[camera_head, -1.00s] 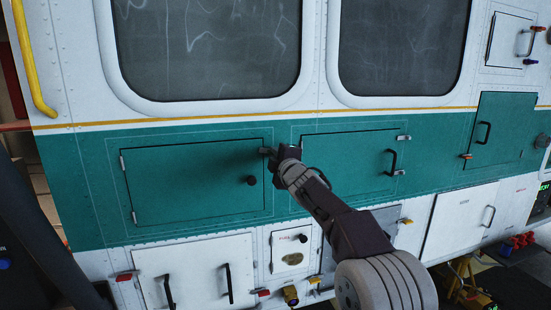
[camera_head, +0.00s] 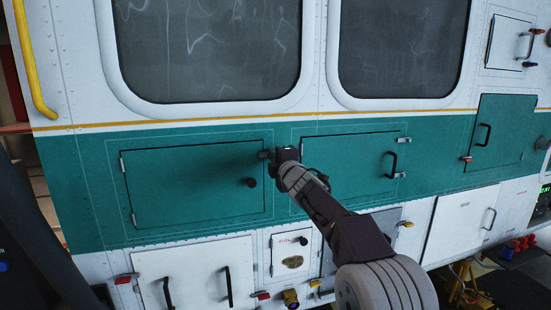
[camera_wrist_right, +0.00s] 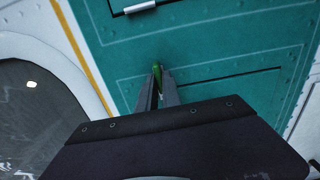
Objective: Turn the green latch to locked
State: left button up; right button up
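The green latch (camera_wrist_right: 157,68) shows in the right wrist view as a small green piece on the teal panel, right at my fingertips. My right gripper (camera_wrist_right: 158,88) has its two fingers close together, one on each side of the latch, and looks shut on it. In the head view my right gripper (camera_head: 276,154) is at the teal band between the two teal doors and hides most of the latch. My left gripper is not in view.
The left teal door (camera_head: 190,188) has a black knob (camera_head: 251,182). The right teal door (camera_head: 345,165) has a black handle (camera_head: 390,163). Windows (camera_head: 205,45) lie above, and white hatches (camera_head: 195,275) with handles lie below.

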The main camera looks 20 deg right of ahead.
jog(key=o, duration=0.4)
jog(key=shift+o, duration=0.2)
jog(key=s+b, duration=0.2)
jog(key=s, duration=0.7)
jog(key=shift+d+b, duration=0.15)
jog(key=shift+b, duration=0.2)
